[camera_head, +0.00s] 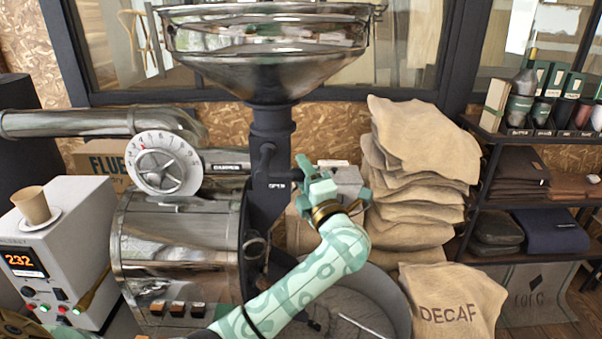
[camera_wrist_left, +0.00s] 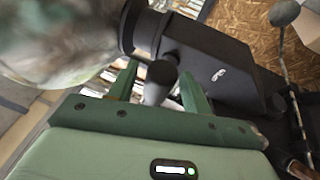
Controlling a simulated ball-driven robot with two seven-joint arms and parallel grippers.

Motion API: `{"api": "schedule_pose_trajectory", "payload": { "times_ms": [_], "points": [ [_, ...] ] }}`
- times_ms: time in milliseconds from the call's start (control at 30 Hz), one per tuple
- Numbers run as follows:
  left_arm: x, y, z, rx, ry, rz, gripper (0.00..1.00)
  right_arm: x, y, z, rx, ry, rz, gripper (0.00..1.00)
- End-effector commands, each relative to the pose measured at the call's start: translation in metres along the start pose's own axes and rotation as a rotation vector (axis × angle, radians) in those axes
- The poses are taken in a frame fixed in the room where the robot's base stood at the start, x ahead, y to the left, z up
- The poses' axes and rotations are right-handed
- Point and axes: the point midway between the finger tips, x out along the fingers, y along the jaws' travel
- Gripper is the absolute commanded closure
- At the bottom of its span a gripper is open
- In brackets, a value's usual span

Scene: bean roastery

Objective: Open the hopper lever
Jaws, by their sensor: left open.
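The hopper (camera_head: 265,50) is a wide shiny metal funnel on a dark column above the roaster drum. Its lever (camera_head: 266,157) is a short dark handle on the column, above a small white label reading OPEN. My left gripper (camera_head: 303,175) is pale green and just right of the lever, with its fingers pointing left at the column. In the left wrist view, the lever's dark rounded end (camera_wrist_left: 158,82) shows between the two open green fingers. I cannot tell whether either finger touches it. My right gripper is not in view.
A round white dial (camera_head: 163,162) and the metal drum (camera_head: 180,245) stand left of the column. Stacked burlap sacks (camera_head: 415,170) are close right of my left arm. A control box (camera_head: 60,245) with a paper cup stands at the left, and a dark shelf (camera_head: 530,190) at the right.

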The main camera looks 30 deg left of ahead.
Motion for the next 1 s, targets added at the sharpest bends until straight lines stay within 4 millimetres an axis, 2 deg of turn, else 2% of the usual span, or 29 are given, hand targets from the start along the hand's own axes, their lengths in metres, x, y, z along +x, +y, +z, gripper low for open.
{"api": "schedule_pose_trajectory", "payload": {
  "times_ms": [100, 200, 467, 633, 667, 1000],
  "points": [
    [0.013, -0.001, 0.000, -0.001, 0.000, 0.001, 0.51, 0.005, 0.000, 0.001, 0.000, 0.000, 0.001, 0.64],
    [0.018, -0.001, 0.000, 0.000, 0.000, 0.000, 0.51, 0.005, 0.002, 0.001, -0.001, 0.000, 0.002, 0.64],
    [0.019, 0.000, 0.000, 0.000, 0.000, -0.001, 0.51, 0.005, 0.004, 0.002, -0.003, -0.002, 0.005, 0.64],
    [0.019, 0.000, 0.000, 0.000, 0.000, -0.001, 0.95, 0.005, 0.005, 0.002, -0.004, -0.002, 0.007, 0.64],
    [0.019, 0.000, 0.000, 0.000, 0.000, -0.001, 1.00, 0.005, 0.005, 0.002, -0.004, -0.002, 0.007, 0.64],
    [0.021, -0.005, 0.004, 0.035, -0.010, 0.013, 1.00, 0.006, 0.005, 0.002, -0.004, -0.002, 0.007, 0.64]
  ]
}}
